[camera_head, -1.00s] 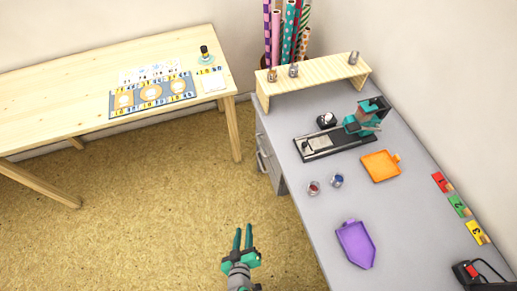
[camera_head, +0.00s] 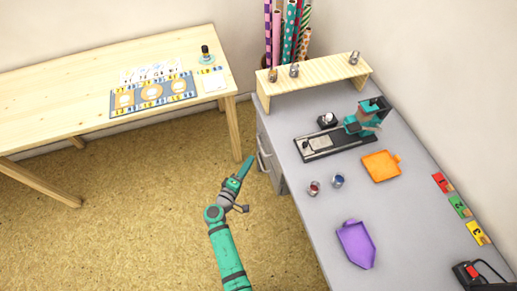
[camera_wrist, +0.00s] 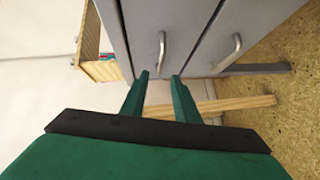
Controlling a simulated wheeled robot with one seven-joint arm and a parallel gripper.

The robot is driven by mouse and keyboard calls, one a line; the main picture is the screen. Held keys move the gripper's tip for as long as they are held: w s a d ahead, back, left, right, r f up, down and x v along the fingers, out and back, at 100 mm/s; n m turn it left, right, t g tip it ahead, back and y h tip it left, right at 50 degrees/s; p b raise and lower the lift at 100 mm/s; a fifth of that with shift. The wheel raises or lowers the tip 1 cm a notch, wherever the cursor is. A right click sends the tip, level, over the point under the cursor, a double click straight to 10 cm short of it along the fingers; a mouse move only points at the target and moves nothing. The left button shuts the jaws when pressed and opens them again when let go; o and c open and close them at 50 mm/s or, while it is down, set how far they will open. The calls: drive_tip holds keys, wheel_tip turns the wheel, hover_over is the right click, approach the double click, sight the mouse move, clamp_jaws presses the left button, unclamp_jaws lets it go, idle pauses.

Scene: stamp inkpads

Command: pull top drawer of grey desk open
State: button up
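The grey desk (camera_head: 397,210) stands at the right in the head view, with its drawer side facing the floor area. Two drawer fronts with metal handles show in the wrist view, side by side because that view is turned. The top drawer's handle (camera_wrist: 162,48) is the left one and the lower handle (camera_wrist: 228,52) is the right one. Both drawers look closed. My gripper (camera_head: 248,162) is close to the drawer fronts. In the wrist view its two green fingers (camera_wrist: 160,75) are apart and empty, pointing at the top handle, with no visible contact.
A wooden table (camera_head: 55,98) stands at the left, its near leg (camera_head: 232,130) close to my gripper. The desk top holds a stamp press (camera_head: 335,142), an orange tray (camera_head: 381,166), a purple tray (camera_head: 355,245) and a small wooden shelf (camera_head: 315,74). The floor between is clear.

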drive_tip(key=x, duration=1)
drive_tip(key=shift+s+f, duration=0.1)
clamp_jaws()
